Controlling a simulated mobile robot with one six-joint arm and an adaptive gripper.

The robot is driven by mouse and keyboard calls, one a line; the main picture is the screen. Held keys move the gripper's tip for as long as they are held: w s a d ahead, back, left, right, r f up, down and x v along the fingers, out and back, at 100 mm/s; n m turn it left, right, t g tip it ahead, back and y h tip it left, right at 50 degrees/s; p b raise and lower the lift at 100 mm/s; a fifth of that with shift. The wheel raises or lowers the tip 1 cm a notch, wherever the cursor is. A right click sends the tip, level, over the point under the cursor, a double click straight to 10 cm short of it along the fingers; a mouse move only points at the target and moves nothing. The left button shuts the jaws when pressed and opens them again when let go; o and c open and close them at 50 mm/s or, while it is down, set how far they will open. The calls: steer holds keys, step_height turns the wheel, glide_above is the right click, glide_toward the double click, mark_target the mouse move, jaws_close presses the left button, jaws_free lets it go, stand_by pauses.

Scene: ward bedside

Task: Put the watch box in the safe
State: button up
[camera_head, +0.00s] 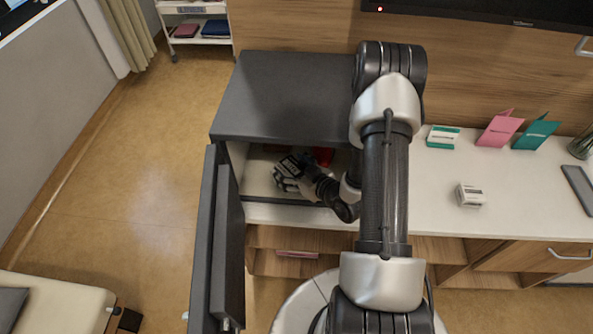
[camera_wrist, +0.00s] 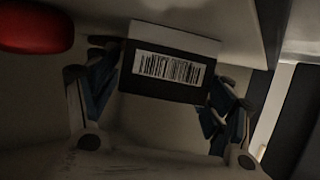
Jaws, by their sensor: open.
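The watch box (camera_wrist: 172,65) is dark with a white barcode label and a pale edge. It lies between the spread fingers of my gripper (camera_wrist: 168,88) in the wrist view; whether either finger touches it I cannot tell. In the head view my gripper (camera_head: 298,182) reaches through the open front of the dark grey safe (camera_head: 290,95), and the dark box (camera_head: 290,164) shows at its fingertips, inside. My gripper is open. The safe door (camera_head: 211,240) is swung wide open toward the front left. My arm hides the safe's right side.
A red object (camera_head: 324,156) sits in the safe beside the box; it is also in the wrist view (camera_wrist: 35,28). A small white box (camera_head: 470,195), a green-and-white box (camera_head: 442,137), pink (camera_head: 500,129) and teal (camera_head: 536,132) cards stand on the white counter (camera_head: 440,220) to the right.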

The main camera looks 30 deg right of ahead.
steer(key=p+v, duration=0.1)
steer(key=v, duration=0.4)
steer(key=p+v, duration=0.1)
steer(key=v, duration=0.4)
steer(key=shift+s+d+r+p, duration=0.1)
steer(key=shift+s+r+p, duration=0.1)
steer(key=shift+r+p, duration=0.15)
steer(key=shift+s+r, duration=0.25)
steer(key=shift+s, duration=0.45)
